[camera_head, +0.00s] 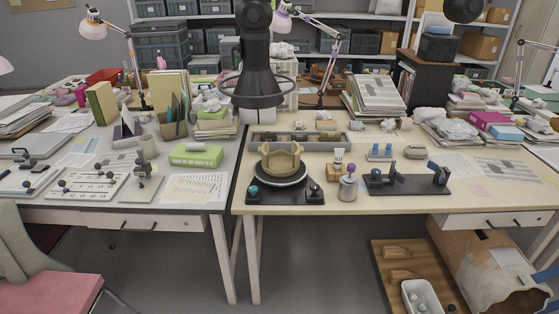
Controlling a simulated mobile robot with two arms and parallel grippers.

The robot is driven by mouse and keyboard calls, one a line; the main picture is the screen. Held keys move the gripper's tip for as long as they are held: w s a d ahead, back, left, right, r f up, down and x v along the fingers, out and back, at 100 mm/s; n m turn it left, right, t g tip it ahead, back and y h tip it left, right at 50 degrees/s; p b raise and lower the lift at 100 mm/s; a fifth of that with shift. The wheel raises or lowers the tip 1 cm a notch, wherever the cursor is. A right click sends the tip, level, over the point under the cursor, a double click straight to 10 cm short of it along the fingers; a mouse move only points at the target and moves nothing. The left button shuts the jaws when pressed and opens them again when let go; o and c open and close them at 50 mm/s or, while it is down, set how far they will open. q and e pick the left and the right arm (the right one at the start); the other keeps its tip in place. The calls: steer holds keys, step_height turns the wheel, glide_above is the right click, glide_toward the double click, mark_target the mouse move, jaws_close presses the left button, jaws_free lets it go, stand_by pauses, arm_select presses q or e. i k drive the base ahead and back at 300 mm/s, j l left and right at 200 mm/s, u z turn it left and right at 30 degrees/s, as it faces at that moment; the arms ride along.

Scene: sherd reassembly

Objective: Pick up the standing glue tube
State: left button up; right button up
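A small white tube (338,156) stands upright on the right-hand table, near the middle. I take it for the glue tube. It appears set in a small wooden block (334,171), though its lower end is too small to make out. A grey jar (347,190) with a purple knob stands just in front of it and to the right. Neither my left nor my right gripper can be made out in this view.
A partly built tan pot (280,161) sits on a dark turntable base (257,197) left of the tube. A black stand (408,185) lies to the right. A grey sectioned tray (262,141) is behind. The table's front strip is clear.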

mark_target(339, 153)
steer(key=i+l+u, duration=0.15)
steer(key=i, duration=0.25)
steer(key=i+l+u, duration=0.2)
steer(key=i, duration=0.2)
